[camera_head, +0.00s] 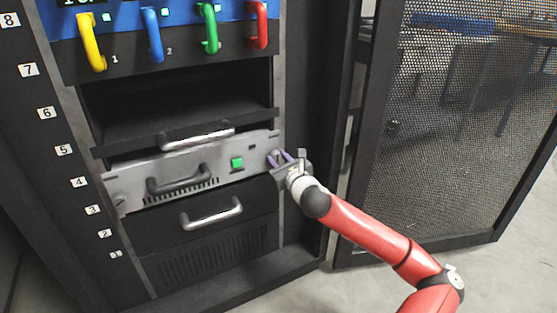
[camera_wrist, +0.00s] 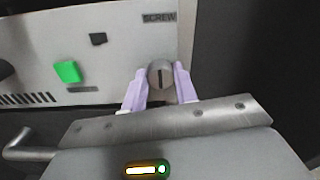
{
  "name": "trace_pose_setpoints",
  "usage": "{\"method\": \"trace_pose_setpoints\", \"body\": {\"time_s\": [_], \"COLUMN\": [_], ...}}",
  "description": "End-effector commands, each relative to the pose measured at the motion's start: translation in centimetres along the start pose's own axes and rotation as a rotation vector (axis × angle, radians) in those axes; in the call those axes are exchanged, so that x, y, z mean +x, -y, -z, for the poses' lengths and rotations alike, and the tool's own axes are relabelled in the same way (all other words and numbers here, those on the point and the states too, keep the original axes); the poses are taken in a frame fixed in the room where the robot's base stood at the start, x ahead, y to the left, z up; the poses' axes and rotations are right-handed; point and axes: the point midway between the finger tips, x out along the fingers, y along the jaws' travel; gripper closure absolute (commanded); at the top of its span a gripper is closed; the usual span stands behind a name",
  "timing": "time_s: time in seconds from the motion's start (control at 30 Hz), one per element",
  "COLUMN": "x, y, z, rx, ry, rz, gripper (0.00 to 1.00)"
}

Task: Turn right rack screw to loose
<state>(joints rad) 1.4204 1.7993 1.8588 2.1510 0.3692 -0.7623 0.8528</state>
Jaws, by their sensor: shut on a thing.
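The right rack screw (camera_wrist: 160,76) is a round grey knob with a dark upright slot, at the right end of the silver rack unit, below a "SCREW" label (camera_wrist: 159,18) in the wrist view. My gripper (camera_wrist: 159,88) has its two lilac fingers on either side of the screw and is shut on it. In the head view my gripper (camera_head: 280,159) is at the right end of the silver unit (camera_head: 135,178), and it mostly hides the screw there. The left screw (camera_head: 119,200) is at the unit's lower left end.
The silver unit has a dark handle (camera_head: 179,181) and a green square (camera_head: 237,163). Colored handles, one of them yellow (camera_head: 92,42), are above. A drawer with a silver handle (camera_head: 211,211) is below. An open mesh door (camera_head: 455,130) stands to the right, close to my arm.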

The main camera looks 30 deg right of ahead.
Motion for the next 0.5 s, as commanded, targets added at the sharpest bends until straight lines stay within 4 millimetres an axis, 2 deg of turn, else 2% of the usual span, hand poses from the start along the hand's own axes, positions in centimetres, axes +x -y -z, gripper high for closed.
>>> {"method": "trace_pose_setpoints", "body": {"time_s": [0.27,0.5], "x": [0.01,0.01], "y": [0.04,0.02], "z": [-0.06,-0.03], "rx": [-0.146,-0.361], "ry": [0.004,0.010], "rz": [0.002,0.003], "gripper": [0.94,0.94]}}
